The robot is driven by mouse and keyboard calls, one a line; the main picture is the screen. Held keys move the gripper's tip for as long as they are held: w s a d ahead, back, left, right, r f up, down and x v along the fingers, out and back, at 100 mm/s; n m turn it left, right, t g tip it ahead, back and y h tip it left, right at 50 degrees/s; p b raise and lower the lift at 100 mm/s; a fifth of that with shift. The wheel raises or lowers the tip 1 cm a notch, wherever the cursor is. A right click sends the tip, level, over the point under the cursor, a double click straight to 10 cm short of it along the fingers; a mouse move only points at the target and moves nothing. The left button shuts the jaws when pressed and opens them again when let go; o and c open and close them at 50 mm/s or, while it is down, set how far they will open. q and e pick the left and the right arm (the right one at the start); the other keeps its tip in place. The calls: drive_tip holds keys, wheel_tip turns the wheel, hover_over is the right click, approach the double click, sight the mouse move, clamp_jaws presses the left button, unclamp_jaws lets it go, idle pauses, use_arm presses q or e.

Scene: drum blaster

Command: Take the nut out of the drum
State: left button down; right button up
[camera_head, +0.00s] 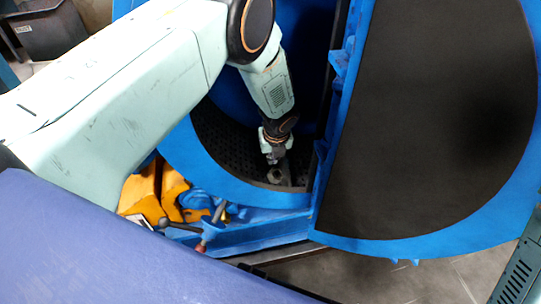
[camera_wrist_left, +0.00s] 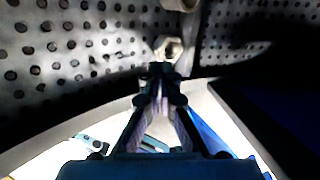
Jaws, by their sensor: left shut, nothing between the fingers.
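The nut (camera_head: 275,175) is a small metal piece low inside the blue drum (camera_head: 225,180), on its dark perforated inner wall. In the left wrist view the nut (camera_wrist_left: 168,47) shows as a pale hexagonal ring just beyond the fingertips. My left gripper (camera_head: 274,158) reaches through the drum's opening and is just above the nut. It is shut and empty; its fingertips (camera_wrist_left: 160,70) meet in the wrist view. I cannot tell whether they touch the nut. My right gripper is in neither view.
The drum's open door (camera_head: 430,110), blue-rimmed with a dark face, stands to the right of the opening. The drum's rim (camera_wrist_left: 205,95) crosses the wrist view below the nut. Another rounded metal piece (camera_wrist_left: 178,4) is at the top edge. Orange parts (camera_head: 160,190) sit outside, lower left.

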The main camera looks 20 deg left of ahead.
use_arm(q)
drive_tip(key=shift+p+v, duration=0.75)
drive_tip(key=shift+v, duration=0.45)
drive_tip(key=c, duration=2.1)
unclamp_jaws()
drive_tip(key=shift+d, duration=0.1)
